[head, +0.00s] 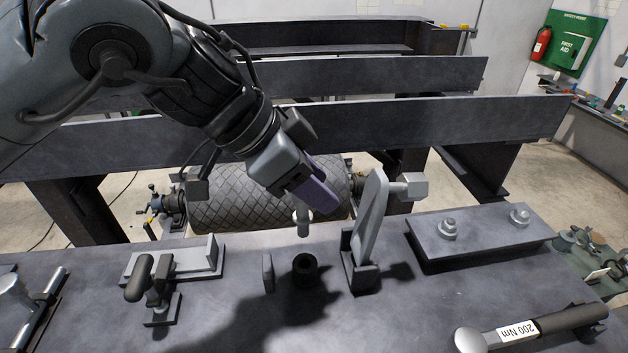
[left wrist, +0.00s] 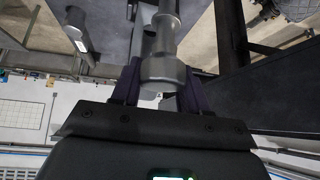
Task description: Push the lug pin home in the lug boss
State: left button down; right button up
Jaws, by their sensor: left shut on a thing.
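My left gripper (head: 312,200) comes in from the upper left in the head view, its purple fingers angled down over the bench. It is shut on a grey metal pin (head: 303,224), whose lower end shows below the fingers. In the left wrist view the pin (left wrist: 163,45) has a wider collar and sits between the two fingers (left wrist: 160,85). A dark round boss (head: 305,270) with a hole stands on the bench below the pin. The pin appears above the boss and apart from it. My right gripper is not in view.
A small upright plate (head: 267,272) stands left of the boss. A tall grey plate (head: 370,220) in a holder stands close on its right. A toggle clamp (head: 150,280) is at left, a bolted block (head: 480,235) and torque wrench (head: 540,328) at right. A ribbed roller (head: 235,198) lies behind.

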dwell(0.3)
pick_arm(q)
notch_tip(320, 180, down, 6)
jog(key=b, duration=0.4)
jog(key=shift+r, duration=0.15)
jog(key=shift+f, duration=0.35)
jog(key=shift+f, duration=0.35)
jog(key=shift+f, duration=1.6)
dwell(2.3)
jog(key=shift+c, duration=0.5)
grip_release()
jog(key=shift+o, duration=0.5)
